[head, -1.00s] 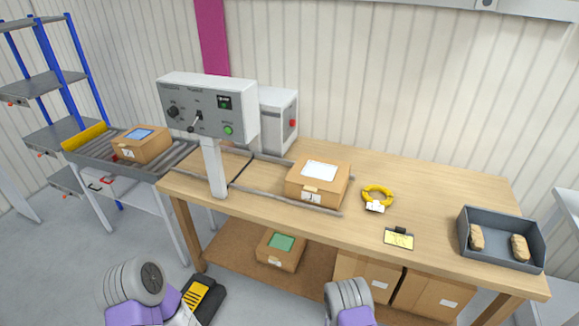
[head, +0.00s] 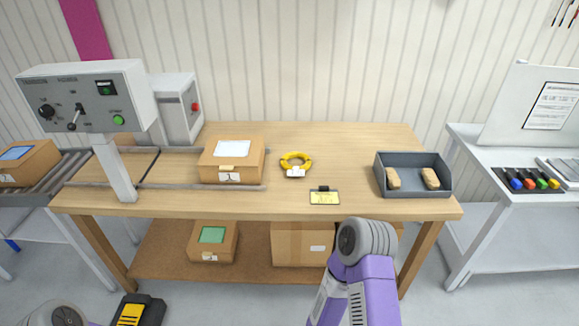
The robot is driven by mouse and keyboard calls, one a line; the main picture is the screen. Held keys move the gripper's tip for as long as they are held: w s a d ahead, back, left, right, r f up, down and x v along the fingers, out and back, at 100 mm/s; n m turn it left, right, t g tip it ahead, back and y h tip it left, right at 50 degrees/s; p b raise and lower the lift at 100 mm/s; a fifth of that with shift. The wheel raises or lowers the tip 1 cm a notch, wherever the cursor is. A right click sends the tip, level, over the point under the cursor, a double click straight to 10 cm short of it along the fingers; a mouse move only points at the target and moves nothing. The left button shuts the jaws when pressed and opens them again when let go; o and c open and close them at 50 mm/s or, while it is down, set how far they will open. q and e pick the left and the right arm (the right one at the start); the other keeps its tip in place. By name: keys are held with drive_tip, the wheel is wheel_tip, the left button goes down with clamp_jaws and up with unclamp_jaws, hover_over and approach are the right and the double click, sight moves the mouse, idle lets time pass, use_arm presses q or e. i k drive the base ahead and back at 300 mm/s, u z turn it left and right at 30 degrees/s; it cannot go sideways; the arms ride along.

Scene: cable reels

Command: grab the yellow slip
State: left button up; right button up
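The yellow slip (head: 324,198) lies flat on the wooden table near its front edge, held in a small dark clip at its top. It is right of the cardboard box and in front of the yellow cable coil (head: 296,162), which has a white tag. My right arm, purple and grey, rises in front of the table just right of and below the slip; its gripper is not visible.
A cardboard box (head: 232,160) with a white label sits left of the coil. A grey tray (head: 413,189) with two brown items stands on the right. A control panel (head: 87,97) stands at the left. The table around the slip is clear. A side bench (head: 545,205) stands at far right.

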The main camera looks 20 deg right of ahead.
sight(323, 195)
drive_tip(key=z, duration=0.45)
drive_tip(key=k, duration=0.55)
drive_tip(key=z, duration=0.8)
drive_tip(key=i, duration=1.05)
drive_tip(key=u, duration=0.1)
